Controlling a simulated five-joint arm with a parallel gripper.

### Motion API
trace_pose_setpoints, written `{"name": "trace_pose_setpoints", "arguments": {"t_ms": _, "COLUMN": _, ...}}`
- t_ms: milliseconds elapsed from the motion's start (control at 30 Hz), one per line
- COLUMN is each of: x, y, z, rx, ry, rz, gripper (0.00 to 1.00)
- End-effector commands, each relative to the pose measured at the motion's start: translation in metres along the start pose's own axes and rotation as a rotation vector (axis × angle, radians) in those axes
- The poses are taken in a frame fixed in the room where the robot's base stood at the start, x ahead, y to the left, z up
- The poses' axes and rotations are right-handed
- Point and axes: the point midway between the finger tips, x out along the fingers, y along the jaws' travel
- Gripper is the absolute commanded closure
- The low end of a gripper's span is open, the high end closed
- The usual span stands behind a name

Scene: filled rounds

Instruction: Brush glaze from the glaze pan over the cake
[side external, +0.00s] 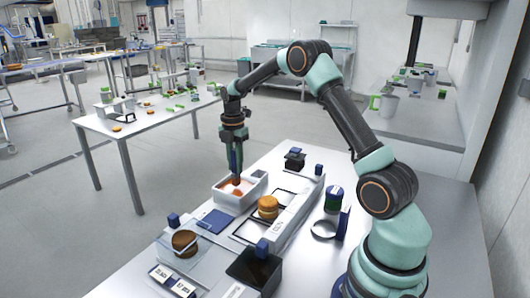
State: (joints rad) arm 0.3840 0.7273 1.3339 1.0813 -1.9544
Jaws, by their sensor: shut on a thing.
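My gripper (234,148) points straight down over the white glaze pan (238,203). It is shut on a brush (236,166) with a dark blue handle. The brush's lower end is down inside the pan, at the orange-red glaze; its bristles are too small to make out. A golden, layered round cake (268,206) sits just right of the pan, apart from the brush. A darker brown round (184,241) rests at the front left on a clear plate. I cannot tell from the picture which round is the task's cake.
A dark blue flat square (216,221) lies in front of the pan. A black box (254,270) stands near the front, and a smaller black block (295,160) behind. A green-and-blue container (334,199) stands at right. A second white table (140,118) is behind left.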

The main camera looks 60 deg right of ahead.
Motion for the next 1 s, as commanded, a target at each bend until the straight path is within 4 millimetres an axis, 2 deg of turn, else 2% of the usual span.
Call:
{"name": "trace_pose_setpoints", "arguments": {"t_ms": 700, "x": -0.053, "y": 0.001, "z": 0.000, "rx": 0.000, "ry": -0.001, "rz": 0.003, "gripper": 1.00}}
{"name": "trace_pose_setpoints", "arguments": {"t_ms": 1000, "x": -0.059, "y": 0.000, "z": 0.000, "rx": 0.000, "ry": -0.001, "rz": 0.002, "gripper": 1.00}}
